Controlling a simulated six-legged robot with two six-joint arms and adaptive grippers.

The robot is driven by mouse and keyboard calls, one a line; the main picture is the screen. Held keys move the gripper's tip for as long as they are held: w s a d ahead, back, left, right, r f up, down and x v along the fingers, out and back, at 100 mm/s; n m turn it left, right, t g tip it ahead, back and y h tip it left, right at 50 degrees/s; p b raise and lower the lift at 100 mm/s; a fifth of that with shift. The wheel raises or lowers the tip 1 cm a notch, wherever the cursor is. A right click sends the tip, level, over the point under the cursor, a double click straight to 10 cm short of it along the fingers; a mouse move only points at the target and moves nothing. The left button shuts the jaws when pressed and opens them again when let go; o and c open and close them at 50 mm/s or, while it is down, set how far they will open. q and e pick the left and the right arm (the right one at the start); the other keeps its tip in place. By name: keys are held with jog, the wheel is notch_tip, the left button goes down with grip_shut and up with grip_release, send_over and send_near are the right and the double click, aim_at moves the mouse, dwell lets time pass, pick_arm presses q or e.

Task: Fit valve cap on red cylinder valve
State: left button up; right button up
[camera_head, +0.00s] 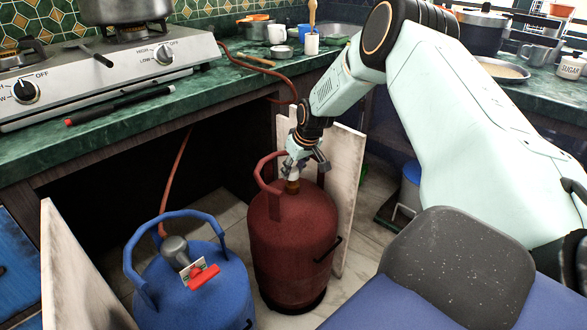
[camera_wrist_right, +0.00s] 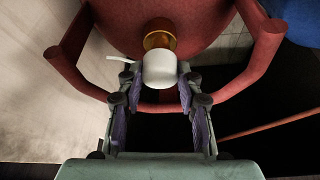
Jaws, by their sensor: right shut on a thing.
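The red cylinder (camera_head: 292,240) stands on the floor under the counter, its brass valve (camera_head: 292,187) on top inside the red collar. The valve also shows in the right wrist view (camera_wrist_right: 160,40). My right gripper (camera_head: 296,160) reaches down over the valve and is shut on the white valve cap (camera_wrist_right: 160,70). In the wrist view the cap sits between the fingertips, lined up with the valve and right against or just off it; I cannot tell whether it is seated. A thin white strip shows at the cap's left. My left gripper is not in view.
A blue cylinder (camera_head: 197,290) with a grey regulator (camera_head: 176,250) and red hose stands close to the left. A pale board (camera_head: 347,190) is behind the red cylinder. The counter (camera_head: 120,122) with the gas hotplate (camera_head: 110,70) overhangs behind.

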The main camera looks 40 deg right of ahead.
aim_at(294, 170)
jog(key=shift+f+b, duration=0.7)
jog(key=shift+f, duration=0.5)
dwell(2.0)
jog(key=o, duration=0.9)
jog(key=shift+c, duration=0.2)
jog(key=o, duration=0.5)
jog(key=shift+o, duration=0.2)
jog(key=shift+r+p, duration=3.7)
jog(key=shift+r, duration=0.1)
